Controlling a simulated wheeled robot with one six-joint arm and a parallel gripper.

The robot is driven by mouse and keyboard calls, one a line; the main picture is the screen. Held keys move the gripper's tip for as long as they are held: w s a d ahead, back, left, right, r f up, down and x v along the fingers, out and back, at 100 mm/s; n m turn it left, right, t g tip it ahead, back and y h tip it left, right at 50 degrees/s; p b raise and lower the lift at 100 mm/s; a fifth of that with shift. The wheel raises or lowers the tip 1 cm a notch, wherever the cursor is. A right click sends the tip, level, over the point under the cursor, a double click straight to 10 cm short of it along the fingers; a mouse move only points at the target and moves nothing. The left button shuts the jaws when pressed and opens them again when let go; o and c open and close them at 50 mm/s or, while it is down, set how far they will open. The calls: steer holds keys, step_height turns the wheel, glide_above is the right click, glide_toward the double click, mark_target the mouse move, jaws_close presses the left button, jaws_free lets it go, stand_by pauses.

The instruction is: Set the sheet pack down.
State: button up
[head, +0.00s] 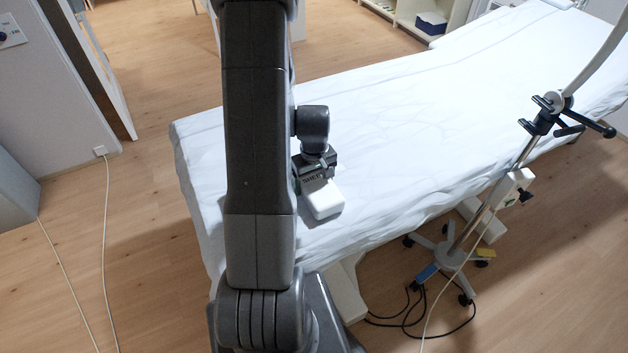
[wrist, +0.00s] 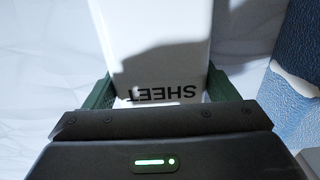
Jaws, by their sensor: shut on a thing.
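The sheet pack (head: 322,199) is a small white block with the dark word SHEET on it. In the head view it is over the near part of the couch (head: 400,110), which is covered in a white sheet. My gripper (head: 314,180) is shut on the pack. In the wrist view the pack (wrist: 155,45) sits between the two green fingers of my gripper (wrist: 158,88), its lettering upside down. I cannot tell whether the pack touches the couch. My arm hides part of the couch.
A wheeled stand (head: 450,251) with a clamp and pole stands at the couch's right side, with black cables on the floor. A shelf (head: 408,16) with a blue box (head: 431,23) is at the back. The couch top beyond the pack is clear.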

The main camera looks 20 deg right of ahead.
mark_target(314, 178)
steer(key=shift+f, duration=0.2)
steer(key=o, duration=1.1)
step_height(314, 178, up, 12)
steer(key=shift+r, duration=0.15)
